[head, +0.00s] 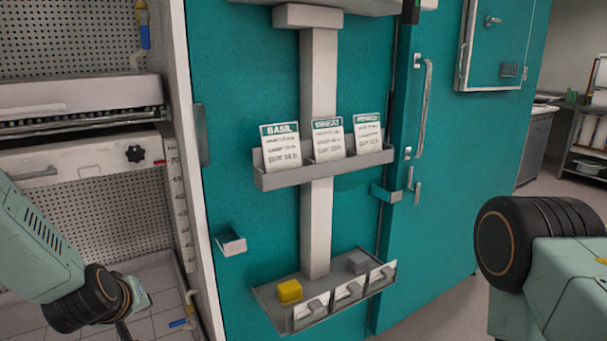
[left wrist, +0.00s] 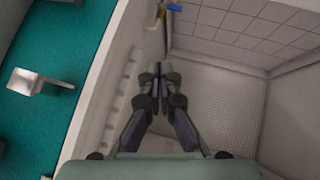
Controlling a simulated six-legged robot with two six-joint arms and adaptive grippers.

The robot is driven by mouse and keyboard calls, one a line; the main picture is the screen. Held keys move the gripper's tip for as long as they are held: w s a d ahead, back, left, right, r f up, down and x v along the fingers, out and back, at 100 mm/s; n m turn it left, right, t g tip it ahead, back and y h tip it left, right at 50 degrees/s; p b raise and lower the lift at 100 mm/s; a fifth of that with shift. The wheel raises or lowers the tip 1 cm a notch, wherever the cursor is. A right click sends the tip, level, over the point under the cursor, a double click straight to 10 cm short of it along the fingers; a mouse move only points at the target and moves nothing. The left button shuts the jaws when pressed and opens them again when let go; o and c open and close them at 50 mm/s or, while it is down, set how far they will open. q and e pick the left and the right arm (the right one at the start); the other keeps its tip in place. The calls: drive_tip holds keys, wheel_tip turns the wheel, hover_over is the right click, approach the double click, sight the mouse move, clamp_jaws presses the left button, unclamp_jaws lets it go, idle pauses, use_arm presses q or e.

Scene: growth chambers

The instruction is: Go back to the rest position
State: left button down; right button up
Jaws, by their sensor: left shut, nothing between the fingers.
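My left arm comes in from the left in the head view, bent down at its black joint, with its gripper mostly cut off by the bottom edge. In the left wrist view my left gripper (left wrist: 157,82) is shut, its fingertips together with nothing between them. It hangs beside the pale chamber wall, over the light perforated floor, and touches nothing that I can see. My right arm shows at the right of the head view as a black joint and a teal link. Its gripper is out of the picture.
A teal door panel carries a card rack (head: 318,172) with several cards. A small bracket (head: 231,243) juts out near my left arm. An open chamber (head: 85,205) is at the left.

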use_arm(q)
drive_tip(key=s+d+f+m+g, duration=0.2)
drive_tip(key=s+f, duration=0.5)
drive_tip(key=s, duration=0.5)
drive_tip(key=s+d+f+m+g+h, duration=0.1)
drive_tip(key=s+d+f+m+g, duration=0.1)
drive_tip(key=s+f, duration=0.5)
drive_tip(key=s+d+f+m+g, duration=0.2)
drive_tip(key=s+d+f+g, duration=0.2)
drive_tip(key=s, duration=1.3)
wheel_tip(320, 180, down, 3)
drive_tip(key=shift+s+d+f+g+h, duration=0.1)
drive_tip(key=shift+s+d+g+h, duration=0.1)
drive_tip(key=shift+d+g+h, duration=0.15)
drive_tip(key=shift+s+a, duration=0.1)
